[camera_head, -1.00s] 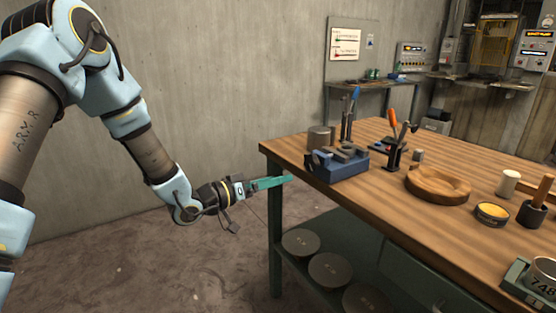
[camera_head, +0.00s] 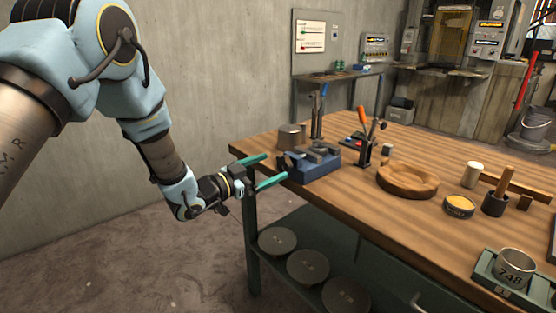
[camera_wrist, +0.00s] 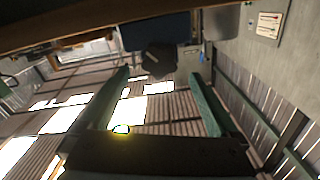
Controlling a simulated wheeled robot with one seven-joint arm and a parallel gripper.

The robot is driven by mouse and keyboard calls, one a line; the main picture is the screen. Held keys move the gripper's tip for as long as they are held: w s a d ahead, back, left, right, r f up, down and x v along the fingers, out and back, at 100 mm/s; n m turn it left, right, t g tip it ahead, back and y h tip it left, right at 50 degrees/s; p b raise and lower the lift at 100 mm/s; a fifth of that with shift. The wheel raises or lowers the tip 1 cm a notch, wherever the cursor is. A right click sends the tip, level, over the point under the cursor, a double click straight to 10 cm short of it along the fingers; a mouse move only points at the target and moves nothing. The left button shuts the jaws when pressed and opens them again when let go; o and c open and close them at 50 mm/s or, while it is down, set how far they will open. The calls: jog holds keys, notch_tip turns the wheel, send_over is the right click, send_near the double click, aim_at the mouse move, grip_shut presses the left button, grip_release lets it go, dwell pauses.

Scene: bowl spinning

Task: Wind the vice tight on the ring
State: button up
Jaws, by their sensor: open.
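The blue vice (camera_head: 312,166) with grey jaws sits at the near left corner of the wooden bench. In the wrist view its dark blue body (camera_wrist: 155,32) hangs at the top, with a dark angular knob (camera_wrist: 159,61) below it. My gripper (camera_head: 277,167) is open and empty beside the vice's left end, its two green fingers pointing at it. In the wrist view the fingers (camera_wrist: 162,76) stand apart, with the knob between their tips in the picture; I cannot tell the depth. I cannot make out a ring in the jaws. A metal ring-like cup marked 748 (camera_head: 515,264) stands at the right.
On the bench (camera_head: 400,225) stand a grey cylinder (camera_head: 291,137) behind the vice, a tool holder (camera_head: 366,150), a round wooden bowl (camera_head: 408,178) and a yellow-topped tin (camera_head: 459,206). Heavy discs (camera_head: 308,266) lie on the shelf below. The floor left of the bench is clear.

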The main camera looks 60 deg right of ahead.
aim_at(282, 163)
jog(key=shift+p+x, duration=0.4)
jog(key=shift+x, duration=1.6)
jog(key=shift+c, duration=0.3)
jog(key=c, duration=1.3)
jog(key=shift+f, duration=0.1)
jog(key=shift+b, duration=0.4)
